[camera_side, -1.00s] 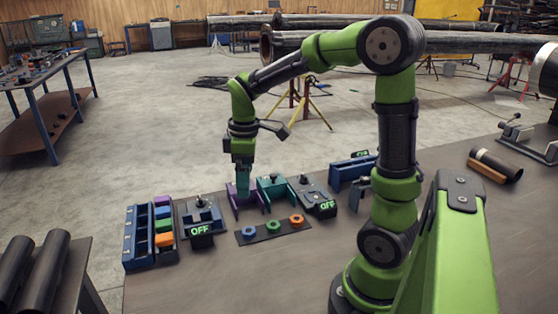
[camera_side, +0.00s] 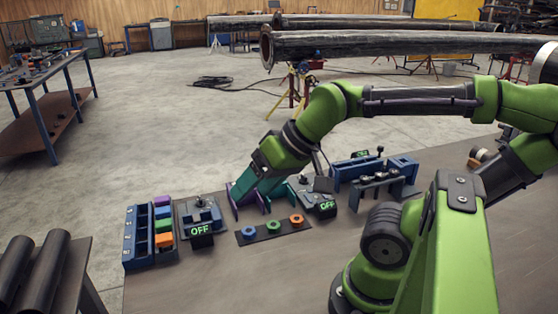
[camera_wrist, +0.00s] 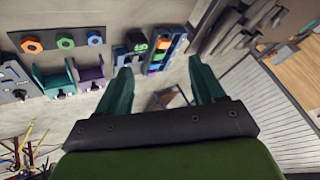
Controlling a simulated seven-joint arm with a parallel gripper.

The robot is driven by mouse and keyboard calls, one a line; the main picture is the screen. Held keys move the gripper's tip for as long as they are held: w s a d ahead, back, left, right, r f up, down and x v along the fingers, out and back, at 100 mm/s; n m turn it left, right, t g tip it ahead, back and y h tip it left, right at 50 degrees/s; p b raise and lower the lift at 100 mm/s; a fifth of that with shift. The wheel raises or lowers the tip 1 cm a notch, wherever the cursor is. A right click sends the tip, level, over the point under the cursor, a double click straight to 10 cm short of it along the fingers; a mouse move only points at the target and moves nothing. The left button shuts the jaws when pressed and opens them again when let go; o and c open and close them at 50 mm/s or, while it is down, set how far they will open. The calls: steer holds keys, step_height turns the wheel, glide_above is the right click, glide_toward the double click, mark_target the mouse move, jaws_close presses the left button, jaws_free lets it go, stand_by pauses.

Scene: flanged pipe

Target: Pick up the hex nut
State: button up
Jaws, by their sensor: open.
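Three hex nuts sit in a row on a dark strip (camera_side: 260,237): a blue nut (camera_side: 249,230), a green nut (camera_side: 274,226) and an orange nut (camera_side: 297,219). In the wrist view the orange nut (camera_wrist: 31,45), green nut (camera_wrist: 65,41) and blue nut (camera_wrist: 95,38) show at the upper left, outside the fingers. My gripper (camera_side: 245,195) is tilted, behind the nut strip and over the purple bracket, partly hiding it. In the wrist view my gripper (camera_wrist: 160,75) has its teal fingers wide apart, with nothing between them.
The purple bracket (camera_wrist: 91,75) and teal bracket (camera_wrist: 52,80) stand behind the nuts. A fixture with an OFF sign (camera_side: 201,229) is left of the strip, beside a blue rack (camera_side: 138,238) of coloured blocks. Another OFF fixture (camera_side: 326,207) stands right. Bench in front is clear.

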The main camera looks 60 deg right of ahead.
steer(key=n+g+h, duration=0.2)
steer(key=n+g, duration=0.5)
glide_above(246, 230)
step_height(246, 230, down, 7)
step_height(246, 230, down, 11)
steer(key=shift+s+r, duration=0.1)
steer(key=shift+s, duration=0.05)
steer(key=shift+f, duration=3.05)
steer(key=shift+c, duration=0.3)
